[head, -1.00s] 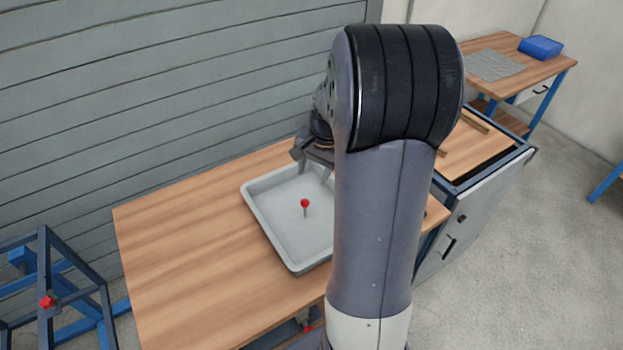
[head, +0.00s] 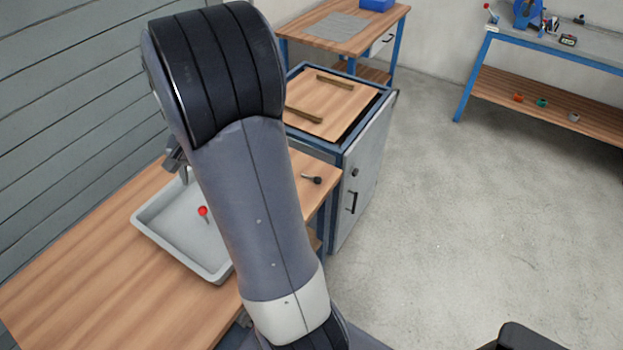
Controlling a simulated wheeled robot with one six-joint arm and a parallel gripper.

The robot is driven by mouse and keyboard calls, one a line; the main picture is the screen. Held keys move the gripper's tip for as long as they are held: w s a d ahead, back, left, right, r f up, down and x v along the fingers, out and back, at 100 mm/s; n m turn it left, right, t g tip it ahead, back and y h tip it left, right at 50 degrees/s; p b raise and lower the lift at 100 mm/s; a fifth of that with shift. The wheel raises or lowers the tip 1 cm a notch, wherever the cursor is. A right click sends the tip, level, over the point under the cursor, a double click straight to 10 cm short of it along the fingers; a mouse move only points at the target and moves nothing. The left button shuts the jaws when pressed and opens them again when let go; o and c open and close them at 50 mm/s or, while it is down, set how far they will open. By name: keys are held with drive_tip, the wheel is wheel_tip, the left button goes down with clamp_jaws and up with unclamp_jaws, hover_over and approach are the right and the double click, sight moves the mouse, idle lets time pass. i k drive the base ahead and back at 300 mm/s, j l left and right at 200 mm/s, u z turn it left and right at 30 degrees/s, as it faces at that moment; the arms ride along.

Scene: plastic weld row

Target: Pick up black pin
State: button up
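A black pin (head: 313,180) with a dark round head lies on the wooden table (head: 90,270), near its right edge, to the right of my arm. A red-headed pin (head: 203,212) stands in the grey tray (head: 165,238) on the same table. My gripper (head: 184,176) shows only in part, over the back of the tray, left of my arm and apart from the black pin. My arm hides most of it, so its opening and anything between its fingers cannot be made out.
A cabinet (head: 362,170) with a wooden top and two brown bars stands behind the table. A workbench (head: 365,40) with a grey mat and blue box (head: 377,4) is at the back. A shelf bench (head: 545,95) stands far right. The floor at right is clear.

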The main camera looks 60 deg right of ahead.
sight(317, 180)
drive_tip(key=z, duration=2.4)
drive_tip(key=i+l+u, duration=0.2)
drive_tip(key=i+l, duration=0.35)
